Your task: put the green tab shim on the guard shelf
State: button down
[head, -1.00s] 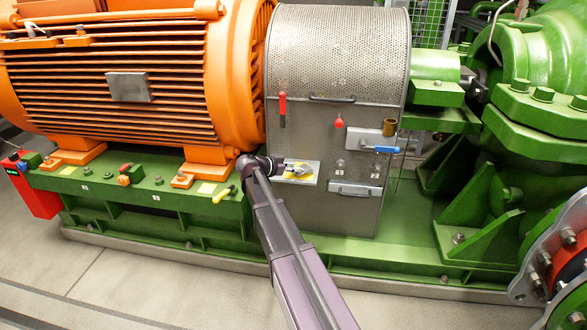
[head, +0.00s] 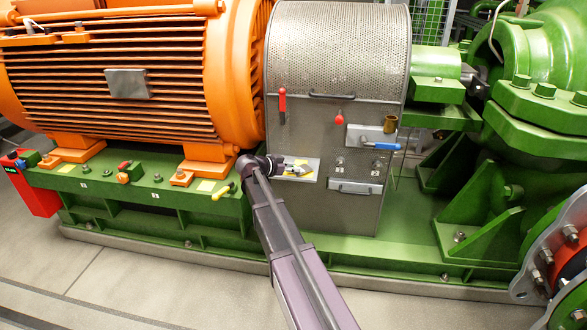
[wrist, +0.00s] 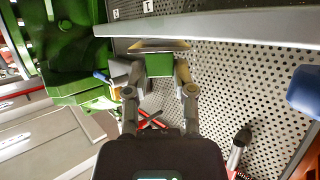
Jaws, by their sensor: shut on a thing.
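The green tab shim (wrist: 158,65) shows in the wrist view as a small green tab under a thin grey-tan plate. It sits between the two fingertips of my gripper (wrist: 155,72), which is shut on it. In the head view my gripper (head: 292,167) is at a pale shelf with a yellow patch (head: 311,171), low on the left of the perforated guard (head: 335,60). The shim is too small to make out there. In the wrist view a grey shelf-like edge (wrist: 215,24) runs just above the shim. Whether they touch, I cannot tell.
A second small plate (head: 358,139) on the guard's right carries a brass cylinder (head: 390,123) and a blue-handled tool (head: 382,146). A red-handled tool (head: 282,101) and a red knob (head: 339,118) are on the guard. The orange motor (head: 120,50) stands close left.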

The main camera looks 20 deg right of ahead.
jog(key=shift+f+b, duration=0.45)
jog(key=shift+f, duration=0.05)
jog(key=shift+c, duration=1.9)
grip_release()
jog(key=shift+r, duration=0.2)
